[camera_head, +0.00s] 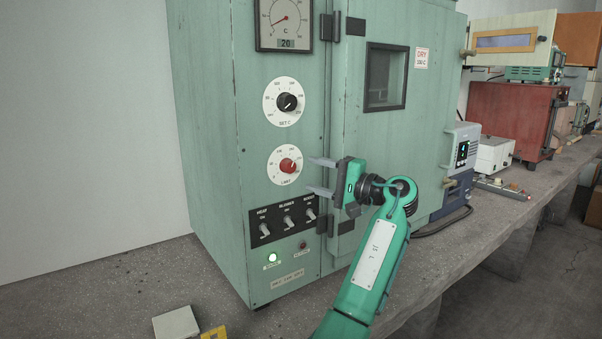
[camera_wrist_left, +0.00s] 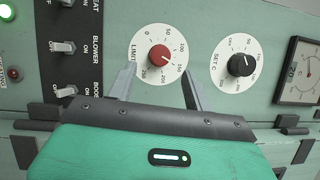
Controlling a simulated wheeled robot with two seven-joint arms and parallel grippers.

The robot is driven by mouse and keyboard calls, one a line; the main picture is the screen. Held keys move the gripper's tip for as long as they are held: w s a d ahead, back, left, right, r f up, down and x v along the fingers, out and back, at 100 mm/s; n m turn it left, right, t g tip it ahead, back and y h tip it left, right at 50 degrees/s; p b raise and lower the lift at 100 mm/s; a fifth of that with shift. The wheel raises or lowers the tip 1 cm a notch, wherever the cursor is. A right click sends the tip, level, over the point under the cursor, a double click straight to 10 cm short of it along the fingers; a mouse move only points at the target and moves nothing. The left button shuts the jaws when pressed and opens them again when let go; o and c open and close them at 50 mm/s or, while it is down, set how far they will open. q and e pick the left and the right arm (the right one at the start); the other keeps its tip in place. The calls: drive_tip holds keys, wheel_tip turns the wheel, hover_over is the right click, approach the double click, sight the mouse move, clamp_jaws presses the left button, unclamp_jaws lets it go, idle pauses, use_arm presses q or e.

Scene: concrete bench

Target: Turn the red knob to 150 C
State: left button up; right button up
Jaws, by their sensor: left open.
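The red knob (camera_head: 287,165) sits on a white round dial marked LIMIT, on the front panel of the green oven (camera_head: 210,130). It also shows in the left wrist view (camera_wrist_left: 161,57), beyond the fingers. Its small numbers and exact setting are too small to read surely. My left gripper (camera_head: 319,176) is open and empty, just right of the dial, with its fingers pointing towards the panel. In the left wrist view the two fingers (camera_wrist_left: 158,77) stand apart, on either side of the knob's lower part in the picture. They appear clear of the knob. My right gripper is out of view.
A black SET C knob (camera_head: 286,102) is above the red one, and a temperature gauge (camera_head: 284,22) is higher up. A dark plate with several toggle switches (camera_head: 284,221) is below. The oven door (camera_head: 390,110) is to the right. A grey block (camera_head: 176,324) lies on the bench.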

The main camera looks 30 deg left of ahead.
use_arm(q)
drive_tip(key=d, duration=0.7)
drive_tip(key=shift+d+f, duration=0.25)
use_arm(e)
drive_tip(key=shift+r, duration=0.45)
